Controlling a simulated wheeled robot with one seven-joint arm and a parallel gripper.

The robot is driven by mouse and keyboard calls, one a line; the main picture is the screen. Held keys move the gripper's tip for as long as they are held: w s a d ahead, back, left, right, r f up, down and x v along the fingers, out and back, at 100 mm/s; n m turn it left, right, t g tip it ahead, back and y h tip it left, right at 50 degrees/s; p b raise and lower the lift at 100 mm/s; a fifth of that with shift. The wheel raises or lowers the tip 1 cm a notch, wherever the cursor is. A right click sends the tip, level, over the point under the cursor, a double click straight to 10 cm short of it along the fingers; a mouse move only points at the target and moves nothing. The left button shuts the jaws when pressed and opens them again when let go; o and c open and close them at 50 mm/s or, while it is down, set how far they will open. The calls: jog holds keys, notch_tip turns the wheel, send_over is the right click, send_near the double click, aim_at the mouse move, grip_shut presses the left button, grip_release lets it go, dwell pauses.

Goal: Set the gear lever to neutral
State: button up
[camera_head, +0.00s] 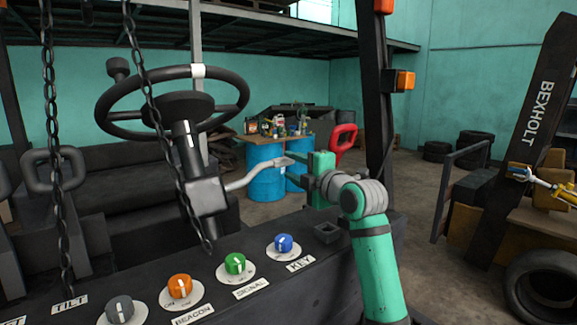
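The gear lever (252,177) is a thin grey bent rod. It comes out of the right side of the grey box (206,195) on the steering column and rises to the right. My gripper (293,171) is at the lever's right end, its fingers pointing left. The fingers look spread apart, one above the other, with the lever's tip close to the upper one. Whether they touch the tip is too small to tell. No neutral marking is readable on the column.
The steering wheel (240,112) is above the box. The dashboard (215,285) below carries several coloured knobs. A red handle (345,140) stands just right of my gripper, near a dark upright post (374,80).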

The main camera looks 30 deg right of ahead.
jog(key=s, duration=0.8)
jog(key=shift+d, duration=0.3)
